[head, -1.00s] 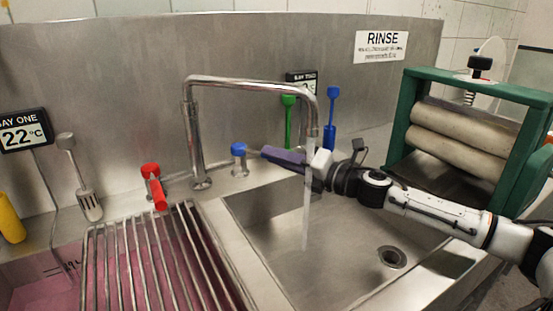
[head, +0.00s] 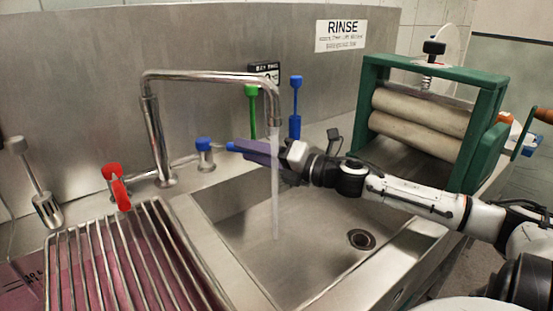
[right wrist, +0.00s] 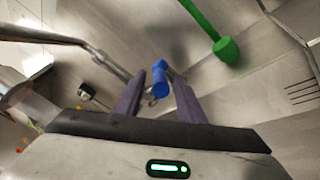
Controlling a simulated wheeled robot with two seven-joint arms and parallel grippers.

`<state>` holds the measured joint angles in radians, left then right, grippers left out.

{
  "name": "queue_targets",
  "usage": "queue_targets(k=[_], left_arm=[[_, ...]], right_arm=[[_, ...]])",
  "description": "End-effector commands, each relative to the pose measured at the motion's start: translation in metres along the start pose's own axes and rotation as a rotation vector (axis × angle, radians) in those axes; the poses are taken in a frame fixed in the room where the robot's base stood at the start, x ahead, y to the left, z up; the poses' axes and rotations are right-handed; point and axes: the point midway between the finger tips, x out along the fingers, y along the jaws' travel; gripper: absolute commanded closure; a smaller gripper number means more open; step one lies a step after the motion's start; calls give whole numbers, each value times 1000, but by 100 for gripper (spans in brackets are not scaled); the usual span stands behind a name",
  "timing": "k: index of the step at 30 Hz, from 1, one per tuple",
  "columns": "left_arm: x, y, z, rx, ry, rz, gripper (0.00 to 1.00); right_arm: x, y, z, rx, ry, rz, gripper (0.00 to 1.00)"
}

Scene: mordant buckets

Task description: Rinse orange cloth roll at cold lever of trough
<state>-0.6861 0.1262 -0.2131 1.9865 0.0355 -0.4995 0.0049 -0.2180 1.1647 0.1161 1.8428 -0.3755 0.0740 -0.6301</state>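The cold lever (head: 204,144) has a blue cap behind the trough (head: 322,243), right of the spout's base. Water (head: 275,200) runs from the spout (head: 210,77) into the trough. My right gripper (head: 240,148) reaches across the trough to the lever; its purple fingers stand on either side of the blue handle. In the right wrist view the handle (right wrist: 160,80) lies between the fingertips, with narrow gaps, so the gripper (right wrist: 160,76) looks open around it. A small orange thing (head: 505,118) shows behind the wringer; I cannot tell whether it is the cloth roll. My left gripper is out of view.
A red lever (head: 115,184) stands left of the spout. A metal rack (head: 130,258) lies over pink liquid at the left. Green (head: 251,110) and blue (head: 295,108) upright handles stand behind the trough. A green-framed wringer (head: 475,158) stands at the right. The trough floor looks empty.

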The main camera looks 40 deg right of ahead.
Motion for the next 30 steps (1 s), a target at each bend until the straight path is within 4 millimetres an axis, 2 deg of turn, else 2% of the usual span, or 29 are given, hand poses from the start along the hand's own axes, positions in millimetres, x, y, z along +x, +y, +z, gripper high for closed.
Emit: queue_targets(k=[18, 30], left_arm=[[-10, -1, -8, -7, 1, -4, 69], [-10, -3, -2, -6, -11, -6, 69]], right_arm=[[-71, 0, 0, 3, 0, -1, 64], [-78, 0, 0, -1, 1, 0, 64]])
